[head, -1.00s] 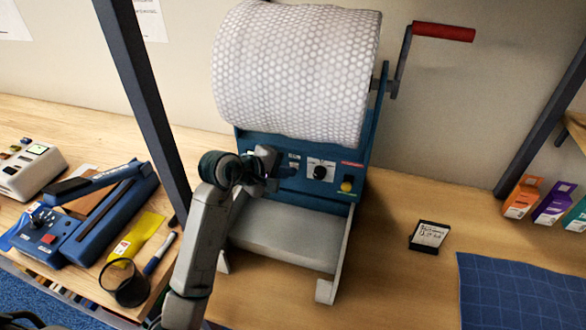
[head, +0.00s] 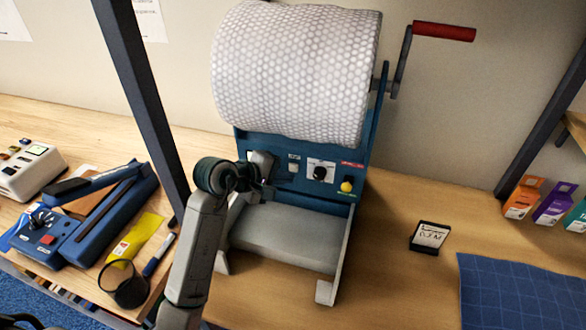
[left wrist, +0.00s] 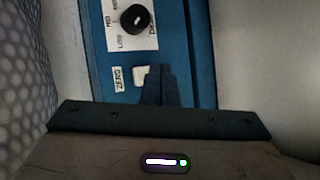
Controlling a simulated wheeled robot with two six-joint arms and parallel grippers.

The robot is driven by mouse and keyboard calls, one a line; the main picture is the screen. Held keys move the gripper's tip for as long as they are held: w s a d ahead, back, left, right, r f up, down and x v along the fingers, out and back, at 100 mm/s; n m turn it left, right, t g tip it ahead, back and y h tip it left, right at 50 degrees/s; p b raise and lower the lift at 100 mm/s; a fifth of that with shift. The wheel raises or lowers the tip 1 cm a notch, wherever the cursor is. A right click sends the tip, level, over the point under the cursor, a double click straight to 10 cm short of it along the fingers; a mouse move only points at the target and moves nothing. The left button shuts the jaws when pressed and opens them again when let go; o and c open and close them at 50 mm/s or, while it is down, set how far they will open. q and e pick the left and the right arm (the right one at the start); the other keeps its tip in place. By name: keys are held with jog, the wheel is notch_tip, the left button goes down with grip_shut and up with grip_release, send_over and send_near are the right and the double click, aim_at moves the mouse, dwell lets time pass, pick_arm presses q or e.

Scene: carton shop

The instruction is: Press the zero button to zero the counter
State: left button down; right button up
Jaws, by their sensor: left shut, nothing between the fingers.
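The blue control panel (head: 325,190) sits below the big bubble-wrap roll. The zero button (head: 294,167) is a small pale key on the panel, left of the black knob (head: 320,172). In the left wrist view the white button (left wrist: 141,75) sits next to its ZERO label (left wrist: 119,78). My left gripper (head: 270,182) is shut and empty in front of the panel's left part. In the left wrist view its fingertips (left wrist: 160,72) appear right beside the button and overlap its edge; contact cannot be told. The counter's display is not visible. My right gripper is not in view.
The bubble-wrap roll (head: 295,75) with a red-handled crank (head: 443,32) is above the panel. A yellow button (head: 346,186) is at the panel's right. A dark post (head: 140,100) stands left of my arm.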

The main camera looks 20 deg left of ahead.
pick_arm(q)
jog(key=shift+s, duration=2.5)
